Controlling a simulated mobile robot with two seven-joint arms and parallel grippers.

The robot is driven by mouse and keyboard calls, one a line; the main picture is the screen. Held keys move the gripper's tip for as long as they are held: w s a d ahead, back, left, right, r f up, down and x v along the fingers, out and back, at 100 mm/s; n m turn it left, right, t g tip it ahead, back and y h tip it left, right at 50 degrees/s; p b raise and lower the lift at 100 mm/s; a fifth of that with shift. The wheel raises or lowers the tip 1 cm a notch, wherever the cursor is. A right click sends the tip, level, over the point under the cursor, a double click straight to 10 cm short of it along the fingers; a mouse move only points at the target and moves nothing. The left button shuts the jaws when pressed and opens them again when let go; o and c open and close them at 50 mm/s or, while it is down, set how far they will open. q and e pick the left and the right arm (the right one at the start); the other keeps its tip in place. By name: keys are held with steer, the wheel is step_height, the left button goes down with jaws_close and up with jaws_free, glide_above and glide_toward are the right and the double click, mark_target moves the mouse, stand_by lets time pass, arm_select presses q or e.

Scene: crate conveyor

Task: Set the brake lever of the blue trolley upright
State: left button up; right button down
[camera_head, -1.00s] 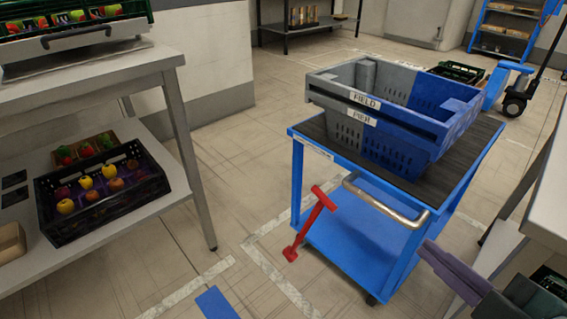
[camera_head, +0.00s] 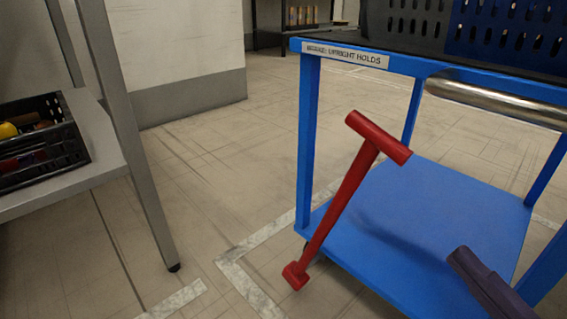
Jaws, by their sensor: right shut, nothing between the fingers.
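The blue trolley (camera_head: 309,140) fills the right half of the head view, with its lower shelf (camera_head: 430,220) empty. The red brake lever (camera_head: 340,205) stands at its near left corner. The lever is tilted: its foot is low, near the floor, and its shaft leans up to the right to a red crossbar at the top. My right gripper (camera_head: 490,285) comes in at the lower right edge, partly cut off. It is shut and empty, apart from the lever and to its right. My left gripper is not in view.
A label reading "UPRIGHT HOLDS" (camera_head: 345,54) is on the trolley's top edge. A metal push bar (camera_head: 490,100) runs along its near side. A crate (camera_head: 400,25) sits on top. A grey table (camera_head: 60,190) with a black crate (camera_head: 75,145) stands at left. Floor between is clear.

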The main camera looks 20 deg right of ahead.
steer(key=f, duration=0.2)
steer(key=b, duration=0.3)
glide_toward(351, 167)
steer(key=shift+n, duration=0.3)
steer(key=w, duration=0.1)
steer(key=w+r, duration=0.1)
steer(key=w, duration=0.1)
steer(key=w+r, duration=0.1)
steer(key=shift+w+d, duration=0.15)
steer(key=shift+w, duration=0.2)
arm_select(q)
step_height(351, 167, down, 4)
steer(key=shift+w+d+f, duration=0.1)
